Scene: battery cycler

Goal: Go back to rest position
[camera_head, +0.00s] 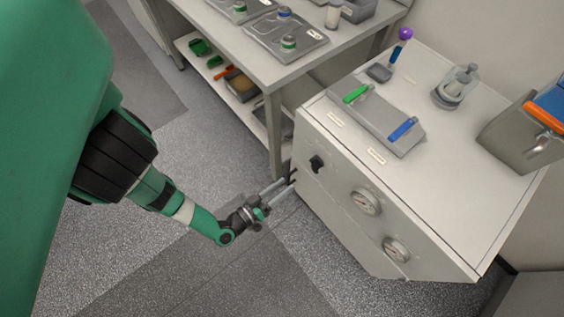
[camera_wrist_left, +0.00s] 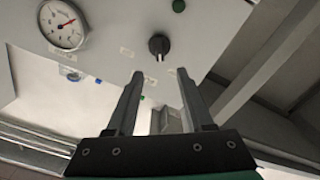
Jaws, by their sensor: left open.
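My left gripper (camera_head: 284,187) is in front of the left edge of the white cabinet (camera_head: 350,235), near its black knob (camera_head: 317,163). In the left wrist view the two fingers of the gripper (camera_wrist_left: 157,85) stand apart with nothing between them. The black knob (camera_wrist_left: 159,45) shows beyond the fingertips, and a gauge (camera_wrist_left: 62,25) is at upper left. My right gripper is not in either view.
A workbench (camera_head: 300,70) with trays stands at the back, with a lower shelf of small items. On the cabinet top are a grey block (camera_head: 378,118) with green and blue handles, a glass vessel (camera_head: 457,85) and a grey bin (camera_head: 520,130). The floor (camera_head: 200,275) is clear.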

